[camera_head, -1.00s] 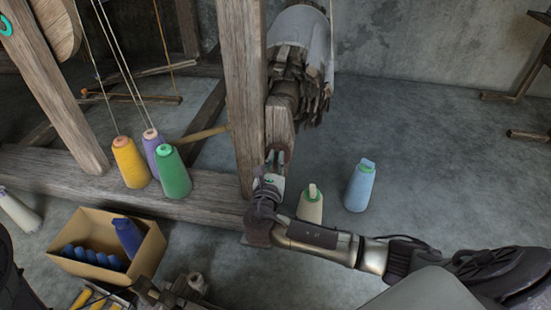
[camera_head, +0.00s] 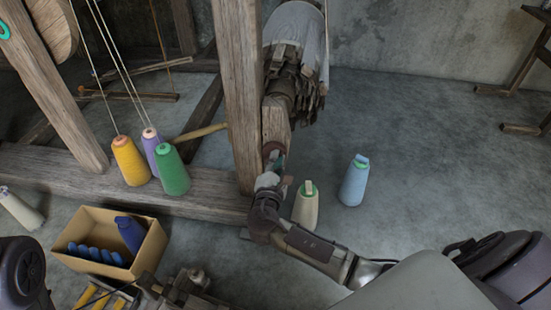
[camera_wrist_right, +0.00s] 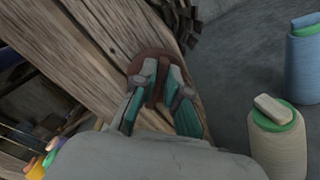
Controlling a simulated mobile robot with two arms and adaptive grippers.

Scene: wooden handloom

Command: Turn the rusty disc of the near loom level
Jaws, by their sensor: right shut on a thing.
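The rusty disc (camera_wrist_right: 149,61) is a round reddish-brown plate on the side of the near loom's wooden post (camera_wrist_right: 95,50). A raised bar on it stands between the teal-padded fingers of my right gripper (camera_wrist_right: 158,88), which is shut on it. In the head view the disc (camera_head: 275,149) shows small and brown-red below the loom's roller, partly hidden by my right gripper (camera_head: 270,168). I cannot tell from here exactly how the bar is angled. Dark mechanical parts at the bottom left look like my left gripper (camera_head: 175,291); its fingers are unclear.
A cream cone (camera_head: 306,207) and a blue cone (camera_head: 354,181) stand on the floor right of my right gripper. Yellow, purple and green cones (camera_head: 172,170) stand by the loom's beam (camera_head: 60,177). A cardboard box (camera_head: 150,250) holds blue spools. Floor at the right is free.

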